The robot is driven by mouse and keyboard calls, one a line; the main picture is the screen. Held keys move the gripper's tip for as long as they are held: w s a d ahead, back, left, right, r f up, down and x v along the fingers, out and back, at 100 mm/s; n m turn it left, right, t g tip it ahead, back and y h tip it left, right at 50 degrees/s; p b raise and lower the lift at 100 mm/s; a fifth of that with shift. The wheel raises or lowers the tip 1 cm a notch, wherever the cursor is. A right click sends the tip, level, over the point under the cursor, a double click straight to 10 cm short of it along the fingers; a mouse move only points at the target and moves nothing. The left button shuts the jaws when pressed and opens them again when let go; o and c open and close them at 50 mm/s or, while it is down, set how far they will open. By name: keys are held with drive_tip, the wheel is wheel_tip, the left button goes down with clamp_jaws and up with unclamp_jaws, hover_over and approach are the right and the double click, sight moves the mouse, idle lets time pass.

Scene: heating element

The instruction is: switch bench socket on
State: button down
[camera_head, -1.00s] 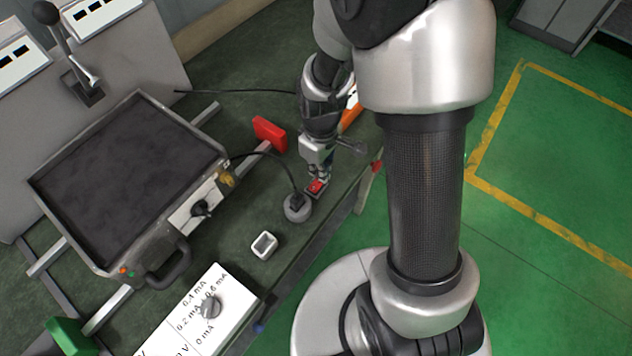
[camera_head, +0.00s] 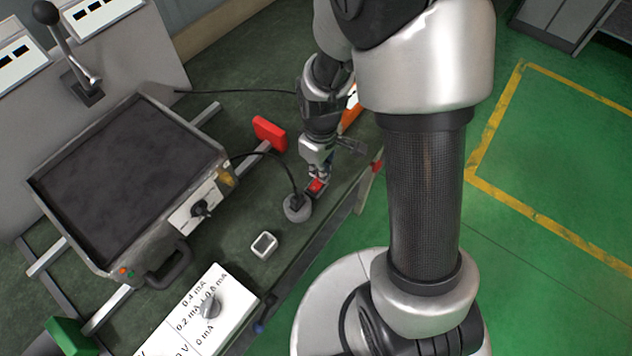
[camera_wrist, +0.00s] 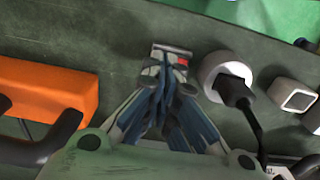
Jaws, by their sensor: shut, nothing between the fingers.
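The bench socket (camera_head: 291,212) is a round grey socket with a black plug and cord in it, near the bench's front edge. It also shows in the wrist view (camera_wrist: 208,72), right of my fingers. Beside it is a small switch with a red rocker (camera_head: 316,186), which shows partly in the wrist view (camera_wrist: 182,62). My gripper (camera_head: 320,175) is shut and empty, pointing down just behind the red rocker. In the wrist view the closed fingertips (camera_wrist: 160,75) cover part of the switch housing. Whether they touch it I cannot tell.
A heating plate (camera_head: 125,185) with a handle stands left on the bench. A red block (camera_head: 269,133) and an orange object (camera_wrist: 45,88) are near my arm. A small white box (camera_head: 264,245) and a white dial meter (camera_head: 205,310) lie along the front edge.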

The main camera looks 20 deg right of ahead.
drive_tip(key=shift+f+b, duration=0.85)
drive_tip(key=shift+f, duration=0.25)
idle(0.3)
drive_tip(key=shift+r, duration=0.15)
drive_tip(key=shift+r+p, duration=2.95)
drive_tip(key=shift+r, duration=0.45)
drive_tip(key=shift+r, duration=0.15)
wheel_tip(320, 180, up, 7)
drive_tip(key=m+t, duration=0.1)
hover_over(321, 183)
drive_tip(key=s+r+m+t, duration=0.3)
drive_tip(key=s+r+m, duration=0.3)
drive_tip(key=s+r, duration=0.8)
wheel_tip(321, 183, up, 2)
drive_tip(key=shift+r+t, duration=0.25)
drive_tip(key=shift+t, duration=0.05)
